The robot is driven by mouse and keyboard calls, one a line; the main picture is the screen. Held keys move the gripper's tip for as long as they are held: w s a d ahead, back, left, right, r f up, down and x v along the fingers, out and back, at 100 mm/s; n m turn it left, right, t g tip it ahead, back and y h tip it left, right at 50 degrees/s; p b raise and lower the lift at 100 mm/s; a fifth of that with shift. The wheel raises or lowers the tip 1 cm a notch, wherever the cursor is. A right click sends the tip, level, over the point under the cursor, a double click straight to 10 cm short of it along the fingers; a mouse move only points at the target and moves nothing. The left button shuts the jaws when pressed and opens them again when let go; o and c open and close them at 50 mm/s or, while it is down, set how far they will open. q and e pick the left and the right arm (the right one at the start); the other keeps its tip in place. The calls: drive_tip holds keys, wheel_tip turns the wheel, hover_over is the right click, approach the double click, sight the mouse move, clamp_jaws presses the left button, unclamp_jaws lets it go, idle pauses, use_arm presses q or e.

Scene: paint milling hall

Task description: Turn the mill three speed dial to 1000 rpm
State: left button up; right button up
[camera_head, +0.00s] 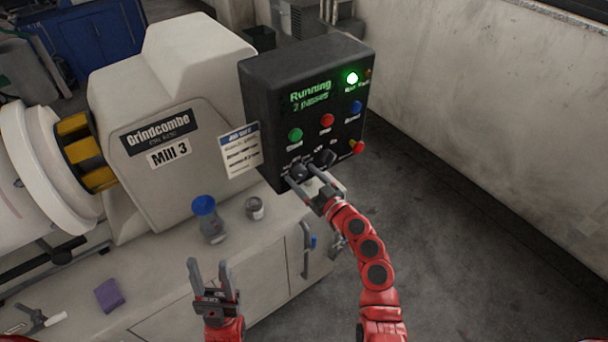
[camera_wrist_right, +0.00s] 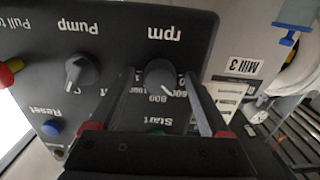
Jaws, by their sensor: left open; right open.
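The mill three control box (camera_head: 265,85) has a lit display reading "Running 2 passes". Its rpm dial (camera_head: 298,171) is a black knob on the lower left of the panel. In the right wrist view, upside down, the rpm dial (camera_wrist_right: 159,74) has a pale pointer mark toward lower right, near a partly hidden number; "800" shows beside it. My right gripper (camera_head: 302,177) is open, its fingers on either side of the rpm dial; I cannot tell if they touch it. My left gripper (camera_head: 213,268) is open and empty in front of the bench.
The pump dial (camera_wrist_right: 82,73) sits close beside the rpm dial. Nearby are the green start button (camera_head: 295,135), red button (camera_head: 327,121), blue reset button (camera_head: 356,107) and red pull knob (camera_head: 358,147).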

drive_tip(key=shift+c, duration=0.3)
clamp_jaws()
